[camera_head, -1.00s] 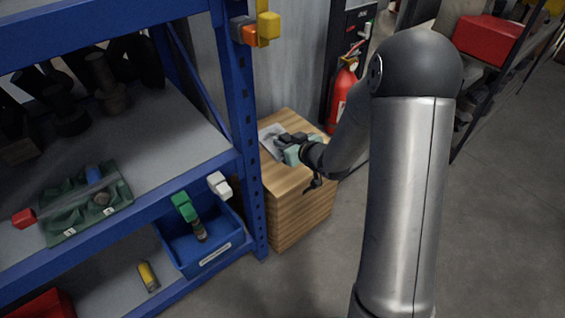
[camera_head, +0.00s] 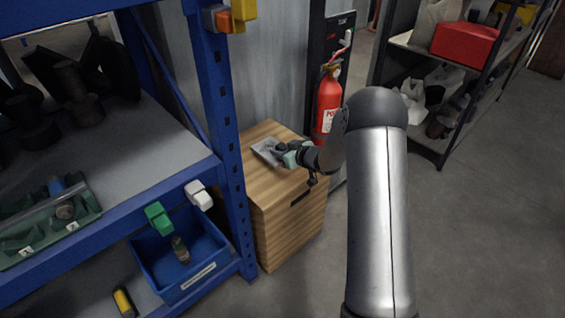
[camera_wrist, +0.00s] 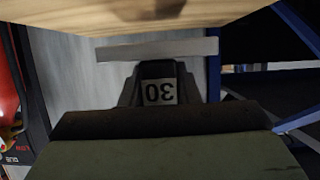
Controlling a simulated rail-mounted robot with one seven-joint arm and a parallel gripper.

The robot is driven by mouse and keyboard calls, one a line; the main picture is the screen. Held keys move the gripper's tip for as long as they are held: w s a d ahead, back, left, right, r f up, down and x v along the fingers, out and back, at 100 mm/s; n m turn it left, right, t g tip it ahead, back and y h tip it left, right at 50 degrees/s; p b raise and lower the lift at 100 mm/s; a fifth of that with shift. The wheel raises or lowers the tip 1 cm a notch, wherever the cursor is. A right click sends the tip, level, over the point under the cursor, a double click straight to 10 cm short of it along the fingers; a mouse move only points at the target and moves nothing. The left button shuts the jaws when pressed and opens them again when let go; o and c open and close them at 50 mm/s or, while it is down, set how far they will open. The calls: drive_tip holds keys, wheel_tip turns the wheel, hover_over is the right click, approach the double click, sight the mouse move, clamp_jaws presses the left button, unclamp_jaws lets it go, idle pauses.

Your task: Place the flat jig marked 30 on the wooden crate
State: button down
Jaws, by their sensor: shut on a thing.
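The wooden crate (camera_head: 262,208) stands beyond the blue shelf's post, its light wood top partly hidden by my gripper. My gripper (camera_head: 281,151) is over the crate top, shut on the flat jig (camera_head: 266,151), a thin light-grey plate. In the wrist view, the jig's dark part carries a label reading 30 (camera_wrist: 160,91), upside down, with a pale bar (camera_wrist: 157,50) beyond it. Wood of the crate also shows along the top of the wrist view (camera_wrist: 150,14). I cannot tell whether the jig touches the crate.
A blue shelf (camera_head: 222,120) stands close on the left with a blue bin (camera_head: 200,268) on its lower level. A red fire extinguisher (camera_head: 327,103) stands just behind the crate. A rack with a red box (camera_head: 465,45) is at the back right. The floor on the right is clear.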

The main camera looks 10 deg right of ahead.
drive_tip(key=shift+w+d+f, duration=0.15)
drive_tip(key=shift+w+f, duration=0.2)
drive_tip(key=shift+f, duration=0.05)
drive_tip(key=shift+w+d+f+b, duration=0.15)
drive_tip(key=shift+f+b, duration=0.2)
drive_tip(key=shift+f, duration=0.6)
drive_tip(key=shift+w+f+b, duration=0.15)
drive_tip(key=shift+f+b, duration=0.2)
drive_tip(key=shift+f, duration=0.55)
drive_tip(key=shift+f, duration=0.2)
drive_tip(key=c, duration=1.1)
unclamp_jaws()
